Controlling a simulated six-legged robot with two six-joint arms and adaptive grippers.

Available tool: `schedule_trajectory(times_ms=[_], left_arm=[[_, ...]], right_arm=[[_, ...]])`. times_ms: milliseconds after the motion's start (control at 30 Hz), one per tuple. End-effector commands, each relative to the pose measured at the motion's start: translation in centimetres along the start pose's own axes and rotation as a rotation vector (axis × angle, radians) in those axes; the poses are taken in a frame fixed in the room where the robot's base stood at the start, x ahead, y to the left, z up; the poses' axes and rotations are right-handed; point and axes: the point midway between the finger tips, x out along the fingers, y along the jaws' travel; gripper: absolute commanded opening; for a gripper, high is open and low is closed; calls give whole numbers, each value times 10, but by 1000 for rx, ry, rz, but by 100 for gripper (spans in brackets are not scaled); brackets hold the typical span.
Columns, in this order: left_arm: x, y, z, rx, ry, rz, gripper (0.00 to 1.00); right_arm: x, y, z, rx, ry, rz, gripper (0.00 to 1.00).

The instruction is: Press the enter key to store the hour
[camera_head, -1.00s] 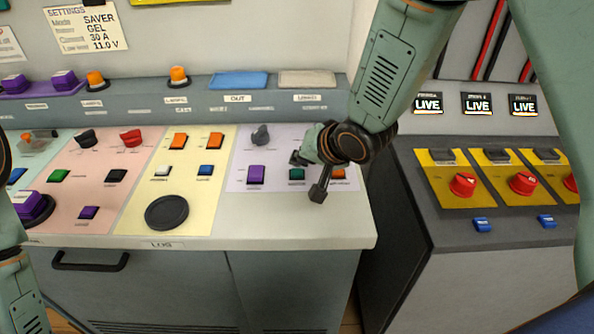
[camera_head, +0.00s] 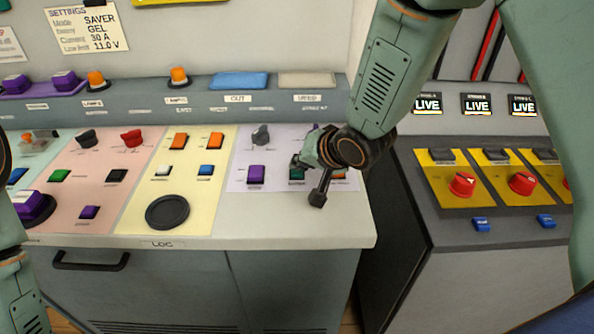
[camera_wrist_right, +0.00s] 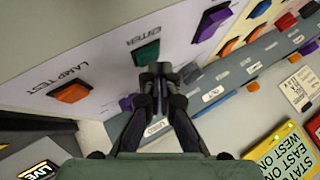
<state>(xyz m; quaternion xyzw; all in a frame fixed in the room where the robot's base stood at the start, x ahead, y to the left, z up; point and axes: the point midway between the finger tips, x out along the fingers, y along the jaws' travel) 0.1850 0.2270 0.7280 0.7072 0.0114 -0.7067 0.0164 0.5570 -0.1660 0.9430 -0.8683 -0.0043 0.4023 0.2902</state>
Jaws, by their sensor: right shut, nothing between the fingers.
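The green enter key (camera_wrist_right: 147,52), labelled ENTER, shows in the right wrist view just beyond my right fingertips. In the head view the same key (camera_head: 297,174) is partly covered by my right gripper (camera_head: 298,161). My right gripper (camera_wrist_right: 155,78) is shut with nothing between its fingers. Its tips point at the lower edge of the key; I cannot tell whether they touch it. My left arm shows at the left edge of the head view, but its gripper is out of view.
An orange lamp test key (camera_wrist_right: 71,93) sits beside the enter key. A purple key (camera_head: 256,174) and a dark grey knob (camera_head: 261,135) share the lilac panel. A round black pad (camera_head: 167,212) lies on the yellow panel. Red knobs (camera_head: 462,184) stand on the right cabinet.

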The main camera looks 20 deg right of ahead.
Motion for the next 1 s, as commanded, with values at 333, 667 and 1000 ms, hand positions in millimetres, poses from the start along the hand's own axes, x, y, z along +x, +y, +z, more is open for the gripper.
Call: schedule_trajectory(times_ms=[333, 667, 1000], left_arm=[[1, 0, 0, 0, 0, 0, 65], [2, 0, 0, 0, 0, 0, 65], [2, 0, 0, 0, 0, 0, 65]], right_arm=[[3, 2, 2, 0, 0, 0, 0], [5, 4, 4, 0, -1, 0, 0], [6, 5, 5, 0, -1, 1, 0]])
